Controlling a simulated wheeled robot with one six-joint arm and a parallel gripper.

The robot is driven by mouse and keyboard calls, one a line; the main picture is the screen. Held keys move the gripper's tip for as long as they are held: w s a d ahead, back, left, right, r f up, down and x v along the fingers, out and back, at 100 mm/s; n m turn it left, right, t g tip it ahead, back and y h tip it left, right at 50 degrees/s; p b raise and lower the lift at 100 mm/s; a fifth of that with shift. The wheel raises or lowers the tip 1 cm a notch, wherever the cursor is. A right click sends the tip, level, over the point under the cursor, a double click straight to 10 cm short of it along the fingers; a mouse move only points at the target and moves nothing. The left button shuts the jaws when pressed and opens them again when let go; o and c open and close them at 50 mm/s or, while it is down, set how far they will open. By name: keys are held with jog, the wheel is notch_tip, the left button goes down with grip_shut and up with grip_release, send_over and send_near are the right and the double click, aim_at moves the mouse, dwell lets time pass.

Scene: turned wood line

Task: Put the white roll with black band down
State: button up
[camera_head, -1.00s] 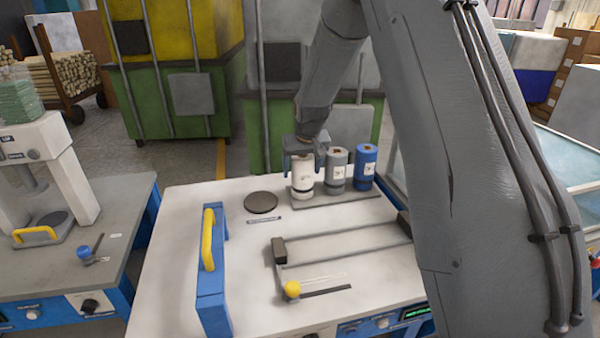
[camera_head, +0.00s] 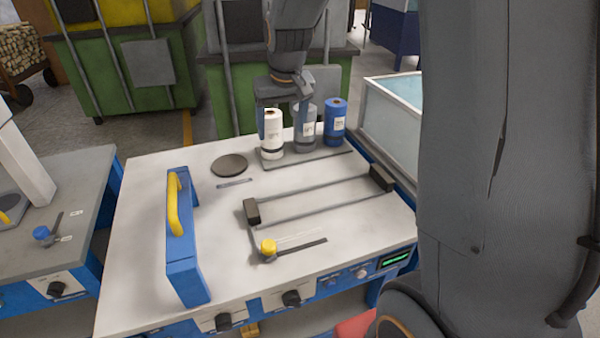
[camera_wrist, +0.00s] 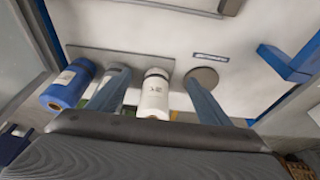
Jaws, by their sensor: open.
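The white roll with black band (camera_head: 271,131) stands upright on a grey base plate (camera_head: 333,152) at the back of the table; its dark band is near its foot. My gripper (camera_head: 282,112) is open above and around it. In the wrist view the white roll (camera_wrist: 154,97) sits between my two spread fingers (camera_wrist: 155,78), with gaps on both sides. The grey roll (camera_head: 304,135) stands to its right and is partly hidden by my finger in the wrist view. The blue roll (camera_head: 334,122) stands further right on the same plate.
A dark round disc (camera_head: 229,165) lies left of the plate. A blue bar with yellow handle (camera_head: 174,205) stands at the table's left. A rail frame (camera_head: 318,197) and a yellow-knobbed lever (camera_head: 268,247) are in front.

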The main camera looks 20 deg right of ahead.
jog(key=s+f+g, duration=0.1)
jog(key=s+f, duration=0.2)
jog(key=s, duration=0.8)
jog(key=s+f+g, duration=0.1)
jog(key=s+f, duration=0.3)
jog(key=s, duration=0.8)
jog(key=shift+s+a, duration=0.2)
jog(key=shift+a, duration=0.1)
